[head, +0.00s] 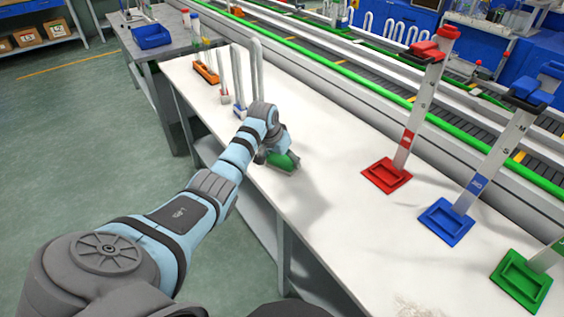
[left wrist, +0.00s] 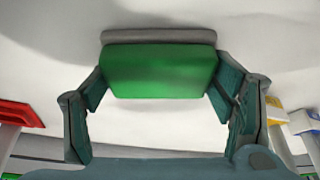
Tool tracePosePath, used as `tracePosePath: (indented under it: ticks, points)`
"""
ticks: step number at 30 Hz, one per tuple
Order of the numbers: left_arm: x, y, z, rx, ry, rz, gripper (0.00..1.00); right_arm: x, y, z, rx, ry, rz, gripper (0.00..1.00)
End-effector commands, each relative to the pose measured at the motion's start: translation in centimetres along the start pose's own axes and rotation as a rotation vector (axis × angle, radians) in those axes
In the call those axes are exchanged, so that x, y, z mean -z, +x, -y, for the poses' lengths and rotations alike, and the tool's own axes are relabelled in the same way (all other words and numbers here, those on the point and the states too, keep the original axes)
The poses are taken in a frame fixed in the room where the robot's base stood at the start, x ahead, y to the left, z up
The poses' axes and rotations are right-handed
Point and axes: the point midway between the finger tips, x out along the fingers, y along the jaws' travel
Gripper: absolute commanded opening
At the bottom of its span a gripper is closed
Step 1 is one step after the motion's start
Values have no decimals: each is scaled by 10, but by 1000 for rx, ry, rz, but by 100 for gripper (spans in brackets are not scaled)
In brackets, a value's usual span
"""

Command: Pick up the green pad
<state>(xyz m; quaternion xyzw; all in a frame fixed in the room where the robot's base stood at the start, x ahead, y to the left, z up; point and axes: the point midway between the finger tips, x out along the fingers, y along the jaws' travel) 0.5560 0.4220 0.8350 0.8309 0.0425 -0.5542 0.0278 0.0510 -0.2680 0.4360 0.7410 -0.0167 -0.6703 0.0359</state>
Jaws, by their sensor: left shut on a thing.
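The green pad (left wrist: 160,70) sits between the two fingers of my left gripper (left wrist: 158,88) in the left wrist view. The fingers touch its left and right sides. A grey strip shows along the pad's far edge. In the head view the pad (head: 283,161) is at the near edge of the white table, below my left gripper (head: 277,152), which partly hides it. I cannot tell whether the pad rests on the table or is just above it. My right gripper is not in view.
The white table (head: 330,215) is clear around the pad. Red (head: 387,176), blue (head: 446,221) and green (head: 521,283) bases with tall measuring posts stand to the right. An orange holder (head: 206,73) lies at the far left. A conveyor with green rails runs behind.

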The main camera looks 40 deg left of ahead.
Motion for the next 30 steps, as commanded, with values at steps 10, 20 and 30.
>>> tracePosePath:
  ticks: [10, 20, 30]
  points:
    - [0, -3, 0, -1, 0, 3, 44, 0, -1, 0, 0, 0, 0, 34]
    - [32, -75, 0, 0, 1, -5, 44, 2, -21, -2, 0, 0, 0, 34]
    - [72, -173, 0, 0, -1, -1, 44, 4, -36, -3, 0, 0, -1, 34]
